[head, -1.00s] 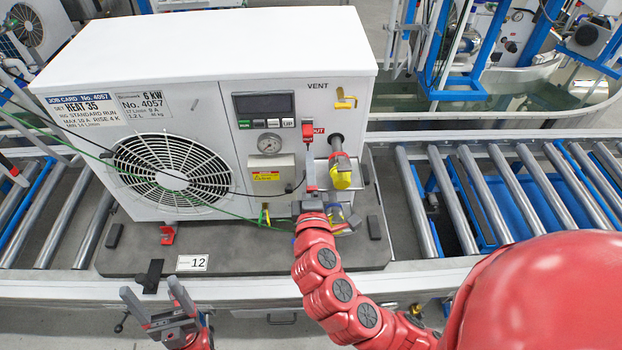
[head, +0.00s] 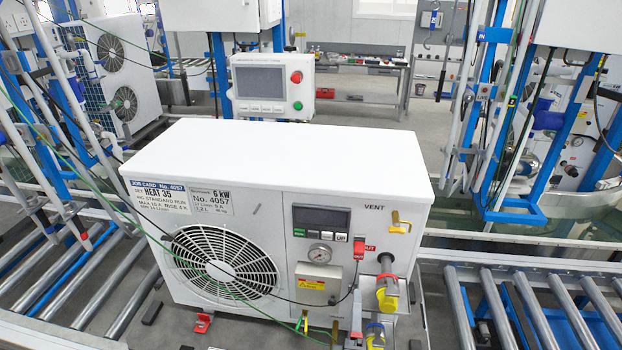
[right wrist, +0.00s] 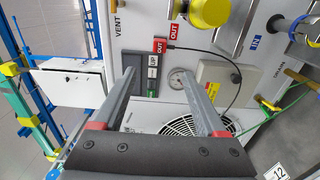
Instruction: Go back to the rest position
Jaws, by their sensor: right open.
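My right gripper (right wrist: 156,76) is open in the right wrist view, its two grey fingers apart with nothing between them. Behind the fingers is the front of the white heat pump unit (head: 300,155), with its display (head: 321,218), gauge (right wrist: 181,80) and fan grille (right wrist: 186,125). I cannot tell how far the fingertips stand from the panel. My left gripper is not in view.
Roller conveyors (head: 530,305) run on both sides of the unit. A screen on a post (head: 264,82) stands behind it. A yellow-capped port (head: 387,298) sticks out at the unit's front right. A black cable and a green cable cross its front.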

